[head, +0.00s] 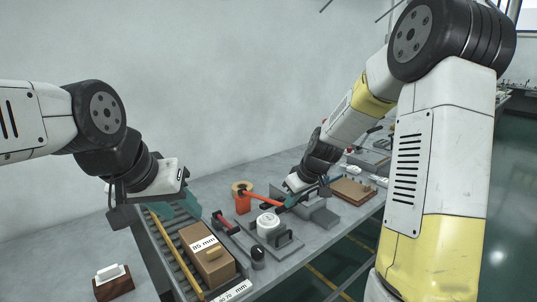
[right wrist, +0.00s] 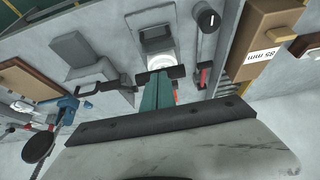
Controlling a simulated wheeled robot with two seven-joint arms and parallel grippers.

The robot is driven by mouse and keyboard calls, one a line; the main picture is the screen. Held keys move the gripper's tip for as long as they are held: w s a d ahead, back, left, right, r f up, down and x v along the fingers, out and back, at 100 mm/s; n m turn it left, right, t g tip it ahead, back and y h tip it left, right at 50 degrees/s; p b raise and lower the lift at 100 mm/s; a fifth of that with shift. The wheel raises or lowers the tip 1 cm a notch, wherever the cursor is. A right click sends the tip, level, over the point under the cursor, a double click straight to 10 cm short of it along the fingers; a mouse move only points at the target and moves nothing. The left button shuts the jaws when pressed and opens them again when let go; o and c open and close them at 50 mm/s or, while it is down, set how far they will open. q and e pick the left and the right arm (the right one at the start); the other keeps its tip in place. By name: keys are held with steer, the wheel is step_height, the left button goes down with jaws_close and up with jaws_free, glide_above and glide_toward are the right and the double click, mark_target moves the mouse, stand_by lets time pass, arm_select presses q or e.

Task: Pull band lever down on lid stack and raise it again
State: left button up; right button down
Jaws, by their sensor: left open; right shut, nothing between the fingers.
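A white round lid stack (head: 268,224) sits in a grey fixture in the middle of the bench. A red lever bar with a dark end (head: 260,197) reaches over it from the left. My right gripper (head: 284,204) is shut and empty, with its teal fingertips close to the lever's dark end. In the right wrist view the shut fingers (right wrist: 160,82) lie at a black crossbar (right wrist: 160,74), with the white lid (right wrist: 160,61) partly hidden beyond it. I cannot tell whether they touch the bar. My left gripper (head: 188,203) is open and empty, above the conveyor at left.
A cardboard box marked 85 mm (head: 207,256) lies on the roller conveyor (head: 165,247). A second red-handled lever (head: 222,223) and a dark knob (head: 257,256) stand beside the fixture. A grey block (head: 323,218) and a brown board (head: 353,191) lie to the right.

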step_height(320, 180, down, 8)
steer(key=s+d, duration=0.1)
steer(key=shift+s, duration=0.3)
stand_by(0.3)
steer(key=shift+r, duration=0.1)
steer(key=s+d+r, duration=0.5)
steer(key=s+r, duration=0.2)
steer(key=r, duration=0.2)
steer(key=shift+d+r, duration=0.2)
steer(key=shift+r, duration=0.2)
steer(key=shift+s, duration=0.1)
